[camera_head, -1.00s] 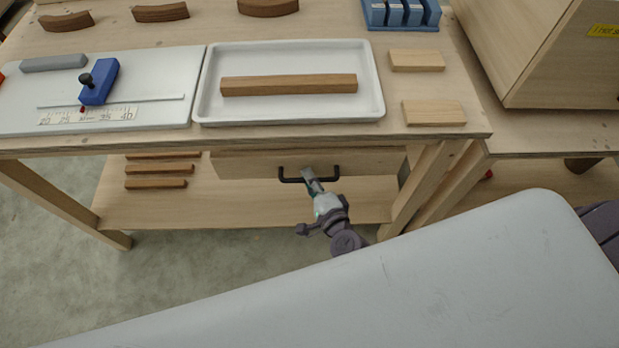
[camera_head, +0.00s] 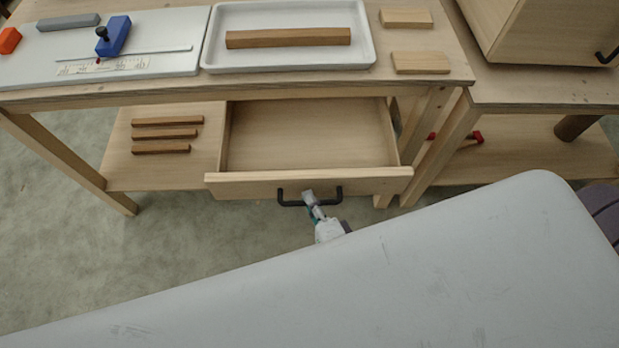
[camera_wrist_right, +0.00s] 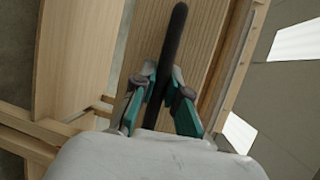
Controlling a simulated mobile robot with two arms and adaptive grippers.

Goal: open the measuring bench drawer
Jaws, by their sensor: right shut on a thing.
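The measuring bench (camera_head: 180,88) stands across the head view. Its drawer (camera_head: 240,187) is pulled well out under the top, and the part of its inside that shows is bare wood. A black bar handle (camera_head: 283,200) is on the drawer front. My right gripper (camera_head: 309,197) is shut on this handle near its middle. In the right wrist view, the fingers (camera_wrist_right: 160,88) close on both sides of the black handle (camera_wrist_right: 174,38). My left gripper is not in view.
A white tray (camera_head: 369,50) with a wooden bar (camera_head: 290,38) and a blue gauge block (camera_head: 114,37) are on the bench top. Several wooden strips (camera_head: 165,134) lie on the lower shelf. Another table (camera_head: 540,90) stands at the right. Floor in front is clear at the left.

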